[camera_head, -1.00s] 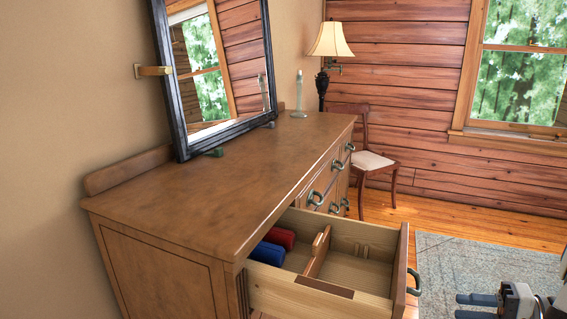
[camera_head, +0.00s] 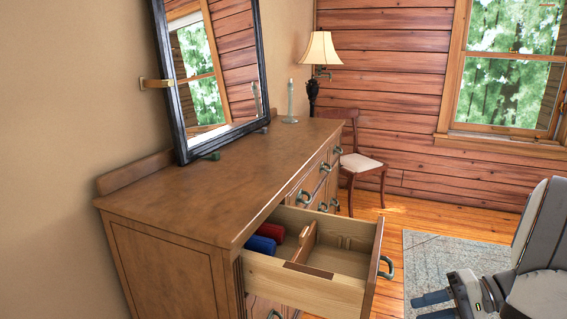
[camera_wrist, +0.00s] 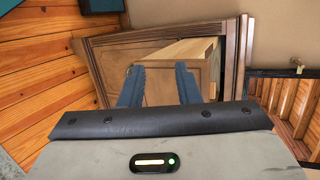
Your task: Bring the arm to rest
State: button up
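My gripper (camera_head: 418,309) is at the lower right of the head view, to the right of the open drawer (camera_head: 318,291) and apart from its handle. In the wrist view my gripper (camera_wrist: 158,74) has its two dark fingers spread with nothing between them. Part of my grey arm (camera_head: 535,235) rises at the right edge of the head view. The drawer is pulled out from the brown dresser (camera_head: 215,205) and holds a blue roll (camera_head: 262,245) and a red roll (camera_head: 271,232) to the left of a wooden divider.
A grey rug (camera_head: 420,255) lies on the floor right of the drawer.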

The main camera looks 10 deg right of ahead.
jog(key=s+a+r+n+h+p, duration=0.2)
jog(key=s+a+r+h+p, duration=0.1)
jog(key=a+r+h+p, duration=0.3)
jog(key=s+a+r+n+g+h+p, duration=0.1)
jog(key=s+a+r+n+h+p, duration=0.2)
jog(key=a+r+h+p, duration=0.3)
jog(key=a+r+p, duration=0.5)
jog(key=a+r, duration=0.2)
jog(key=a, duration=0.1)
